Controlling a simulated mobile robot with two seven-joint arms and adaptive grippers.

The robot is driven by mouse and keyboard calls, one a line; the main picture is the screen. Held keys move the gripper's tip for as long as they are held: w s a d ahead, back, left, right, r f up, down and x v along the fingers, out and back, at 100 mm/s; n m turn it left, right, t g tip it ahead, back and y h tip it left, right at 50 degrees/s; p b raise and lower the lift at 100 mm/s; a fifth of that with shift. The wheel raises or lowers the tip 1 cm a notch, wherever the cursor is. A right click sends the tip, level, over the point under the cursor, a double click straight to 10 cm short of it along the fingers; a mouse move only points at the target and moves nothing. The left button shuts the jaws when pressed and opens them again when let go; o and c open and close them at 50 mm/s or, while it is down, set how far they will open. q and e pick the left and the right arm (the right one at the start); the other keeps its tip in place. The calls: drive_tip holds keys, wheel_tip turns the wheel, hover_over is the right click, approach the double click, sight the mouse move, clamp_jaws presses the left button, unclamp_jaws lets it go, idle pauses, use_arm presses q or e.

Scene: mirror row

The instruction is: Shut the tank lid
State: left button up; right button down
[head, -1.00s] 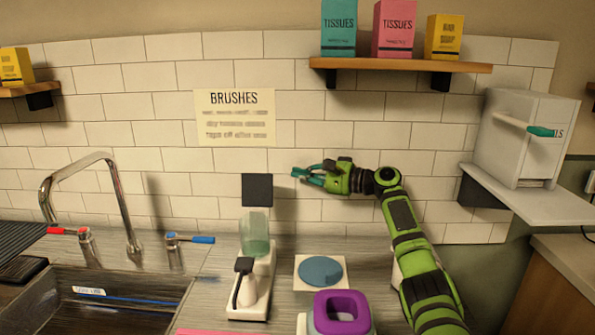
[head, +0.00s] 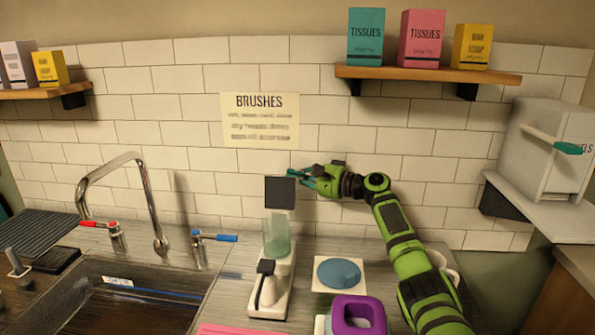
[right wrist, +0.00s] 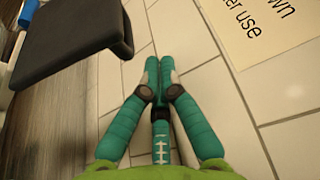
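The tank lid (head: 280,192) is a dark square plate standing open, upright above the pale green see-through tank (head: 276,238) of a white machine (head: 272,288) on the counter. In the right wrist view the lid (right wrist: 72,42) is at upper left, beside the fingers and apart from them. My right gripper (head: 305,172) is just right of the lid's upper edge in the head view. In the right wrist view its teal fingers (right wrist: 159,66) are together, with nothing seen between them. Whether it touches the lid is unclear in the head view. My left gripper is not in view.
The tiled wall (head: 340,142) is close behind the gripper. A sink (head: 110,305) with a tap (head: 150,205) is at left. A blue disc (head: 339,272) on a pale square and a purple-rimmed container (head: 358,315) stand right of the machine. A shelf (head: 425,76) is above.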

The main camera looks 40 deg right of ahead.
drive_tip(key=shift+s+a+r+p, duration=0.1)
drive_tip(key=shift+s+a+p, duration=0.2)
drive_tip(key=shift+s+a, duration=0.3)
drive_tip(key=shift+w, duration=0.1)
